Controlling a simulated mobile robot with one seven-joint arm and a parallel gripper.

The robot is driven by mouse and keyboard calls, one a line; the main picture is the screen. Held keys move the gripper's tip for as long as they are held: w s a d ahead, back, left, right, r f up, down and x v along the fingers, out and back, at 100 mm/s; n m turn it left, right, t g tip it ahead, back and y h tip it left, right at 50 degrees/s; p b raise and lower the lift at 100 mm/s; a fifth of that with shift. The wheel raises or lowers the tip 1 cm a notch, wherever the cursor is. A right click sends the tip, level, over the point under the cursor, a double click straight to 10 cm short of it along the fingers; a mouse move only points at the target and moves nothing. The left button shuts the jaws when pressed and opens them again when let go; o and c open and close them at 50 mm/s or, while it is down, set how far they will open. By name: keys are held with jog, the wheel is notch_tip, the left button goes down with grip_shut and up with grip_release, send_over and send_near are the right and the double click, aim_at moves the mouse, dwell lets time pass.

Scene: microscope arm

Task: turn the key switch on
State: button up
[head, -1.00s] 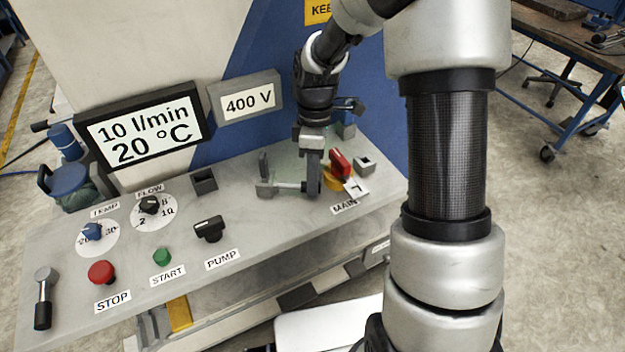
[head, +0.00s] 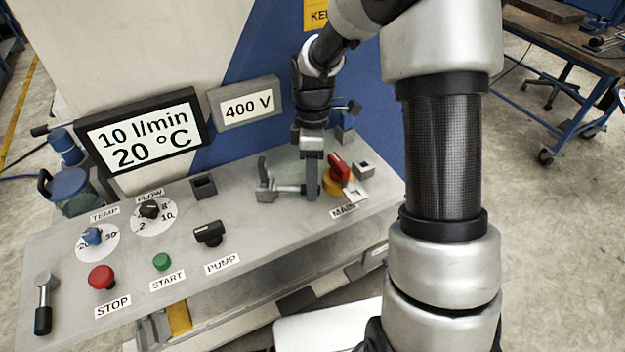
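No control in the head view is labelled as a key switch, so I cannot tell which one it is. A red-and-yellow rotary switch (head: 339,168) sits above the MAIN label. A black switch (head: 209,233) sits above the PUMP label. My gripper (head: 312,190) points down at the panel, just left of the red-and-yellow switch and at the right end of a grey lever (head: 267,193). Its fingers line up in this view and hide what is behind them. I cannot tell whether they are apart or touching anything.
The grey panel (head: 130,270) also holds a blue TEMP knob (head: 92,236), a black FLOW knob (head: 149,209), a red STOP button (head: 101,277) and a green START button (head: 161,262). Two displays (head: 140,130) (head: 247,105) stand behind. A grey block (head: 363,170) is right of the gripper.

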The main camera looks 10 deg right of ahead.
jog(key=w+r+p, duration=0.2)
jog(key=w+r, duration=0.1)
jog(key=r, duration=1.4)
jog(key=shift+d, duration=0.4)
jog(key=shift+w, duration=0.1)
jog(key=s+r+m+t+h+p, duration=0.1)
jog(key=s+r+m+t+p, duration=0.3)
jog(key=s+r+m, duration=0.5)
jog(key=s+d+r+m+t+p, duration=0.2)
jog(key=s+m, duration=0.4)
jog(key=s, duration=0.6)
notch_tip(320, 180, up, 3)
jog(key=shift+s+f+t+p, duration=0.15)
jog(key=shift+t+p, duration=0.3)
jog(key=shift+t, duration=0.45)
